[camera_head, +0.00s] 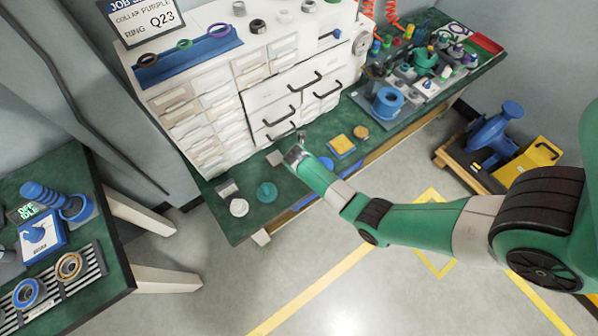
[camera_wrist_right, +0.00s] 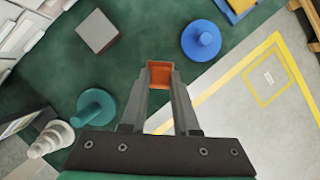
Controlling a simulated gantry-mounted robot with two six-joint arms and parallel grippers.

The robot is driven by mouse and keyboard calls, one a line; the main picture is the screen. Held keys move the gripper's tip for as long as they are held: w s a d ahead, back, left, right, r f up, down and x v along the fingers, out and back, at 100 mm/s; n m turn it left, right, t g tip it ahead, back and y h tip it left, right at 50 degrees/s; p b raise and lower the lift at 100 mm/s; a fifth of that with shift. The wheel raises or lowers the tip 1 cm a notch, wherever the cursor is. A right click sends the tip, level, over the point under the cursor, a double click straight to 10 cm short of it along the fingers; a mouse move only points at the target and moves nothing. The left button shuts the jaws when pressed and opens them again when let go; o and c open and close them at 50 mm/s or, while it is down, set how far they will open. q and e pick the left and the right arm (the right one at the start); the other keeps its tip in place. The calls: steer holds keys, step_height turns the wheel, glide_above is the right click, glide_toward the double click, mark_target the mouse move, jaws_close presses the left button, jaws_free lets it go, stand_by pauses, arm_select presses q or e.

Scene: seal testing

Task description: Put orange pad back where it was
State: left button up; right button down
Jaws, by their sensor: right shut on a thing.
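My right gripper (camera_wrist_right: 160,85) is shut on the orange pad (camera_wrist_right: 160,72), which sits between its fingertips in the right wrist view. The pad is held over the green bench top near the bench's front edge. In the head view my right gripper (camera_head: 295,154) is over the green bench in front of the white drawer cabinet, and the pad cannot be made out there. A grey block (camera_wrist_right: 97,32) lies up and left of the pad in the wrist view. My left gripper is not in view.
A blue knobbed disc (camera_wrist_right: 201,40) and a teal knobbed disc (camera_wrist_right: 95,107) stand on either side of the gripper. A yellow pad in a blue tray (camera_head: 342,145) lies right of it. The white drawer cabinet (camera_head: 235,85) stands behind. Green bench between is bare.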

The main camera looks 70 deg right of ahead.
steer(key=shift+w+d+f+b, duration=0.2)
steer(key=shift+w+f, duration=0.05)
steer(key=shift+f, duration=0.35)
steer(key=shift+w+d+f+b, duration=0.2)
steer(key=shift+f, duration=0.35)
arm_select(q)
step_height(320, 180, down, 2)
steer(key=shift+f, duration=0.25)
arm_select(e)
steer(key=shift+w+d+f, duration=0.2)
steer(key=shift+w+d, duration=0.1)
steer(key=shift+w, duration=0.05)
step_height(320, 180, down, 4)
steer(key=b, duration=0.3)
steer(key=shift+w+d+r, duration=0.1)
steer(key=shift+r, duration=0.2)
steer(key=c, duration=0.7)
jaws_free()
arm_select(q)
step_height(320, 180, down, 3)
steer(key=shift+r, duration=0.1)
arm_select(e)
steer(key=shift+o, duration=0.2)
